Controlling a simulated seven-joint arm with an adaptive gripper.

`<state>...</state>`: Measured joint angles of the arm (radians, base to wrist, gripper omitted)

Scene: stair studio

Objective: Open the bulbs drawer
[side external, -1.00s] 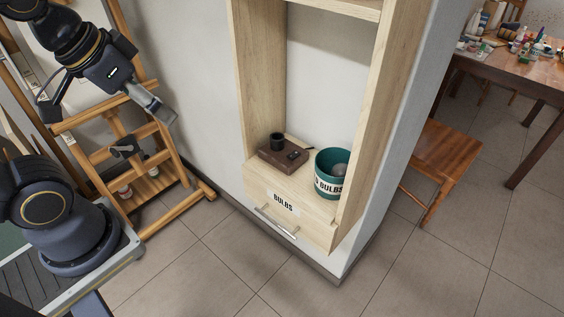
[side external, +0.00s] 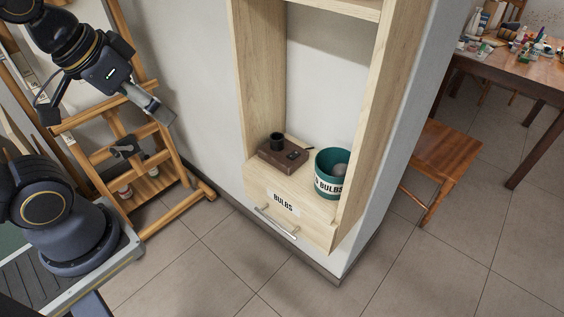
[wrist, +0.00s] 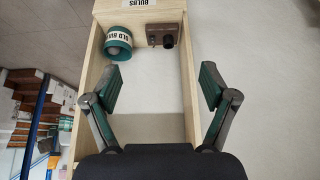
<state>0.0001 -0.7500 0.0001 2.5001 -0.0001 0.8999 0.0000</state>
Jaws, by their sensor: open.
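The bulbs drawer (side external: 262,206) is the light wood front at the bottom of a wall cabinet, with a "BULBS" label (side external: 283,203) and a metal bar handle (side external: 276,222). It looks shut. In the wrist view its label (wrist: 142,3) shows upside down at the top edge. My gripper (side external: 166,116) is up and left of the cabinet in the side view, well apart from the handle. In the wrist view my gripper (wrist: 160,82) has its two fingers spread wide with nothing between them. The handle is out of the wrist view.
On the shelf above the drawer stand a green "OLD BULBS" tin (side external: 327,180) and a brown box (side external: 282,156) with a small black cup (side external: 276,141). A wooden easel (side external: 178,150) stands behind my arm. A chair (side external: 445,160) and cluttered table (side external: 510,70) are at right. Floor before the drawer is clear.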

